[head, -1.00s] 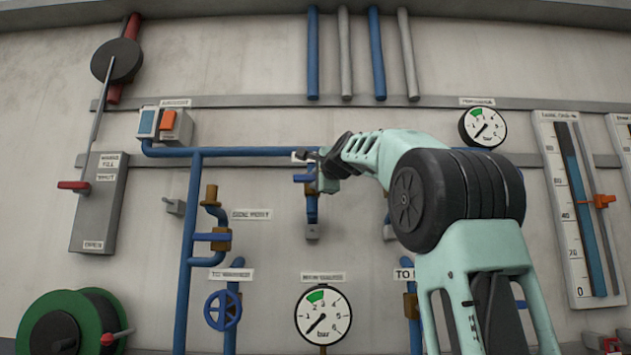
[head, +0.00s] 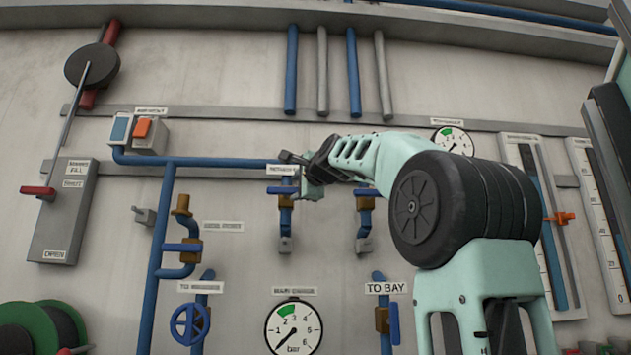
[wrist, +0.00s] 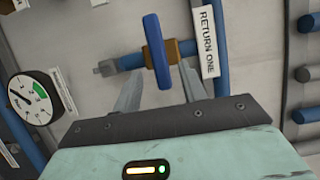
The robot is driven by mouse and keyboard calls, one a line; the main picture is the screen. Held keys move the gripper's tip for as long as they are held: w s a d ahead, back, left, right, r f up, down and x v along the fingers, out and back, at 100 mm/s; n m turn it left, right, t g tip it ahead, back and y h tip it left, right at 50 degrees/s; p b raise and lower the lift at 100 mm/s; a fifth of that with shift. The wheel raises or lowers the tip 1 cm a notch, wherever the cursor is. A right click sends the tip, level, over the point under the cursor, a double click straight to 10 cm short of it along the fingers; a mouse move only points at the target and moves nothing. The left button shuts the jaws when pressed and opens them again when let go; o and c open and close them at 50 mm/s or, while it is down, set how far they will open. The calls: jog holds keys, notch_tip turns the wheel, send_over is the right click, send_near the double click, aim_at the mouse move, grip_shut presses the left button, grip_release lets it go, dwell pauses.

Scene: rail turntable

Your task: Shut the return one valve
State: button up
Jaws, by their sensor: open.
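The return one valve shows in the wrist view as a brass body (wrist: 187,48) with a blue lever (wrist: 156,52), beside its "RETURN ONE" label (wrist: 208,42). The lever lies crosswise to its blue pipe. In the head view the lever (head: 281,190) is level across a vertical pipe, under a partly covered label (head: 282,170). My gripper (wrist: 158,75) is open and empty. Its two fingers point at the valve, and the lever's lower end appears between them in the picture. I cannot tell whether they touch it. It also shows in the head view (head: 290,163).
A similar valve (head: 364,195) is to the right, partly behind my arm. Left are another lever valve (head: 184,247) and a blue handwheel (head: 190,324). A gauge (head: 293,328) sits below. A horizontal blue pipe (head: 225,162) runs above the valves.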

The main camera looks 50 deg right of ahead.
jog(key=b+v, duration=0.3)
jog(key=v, duration=0.9)
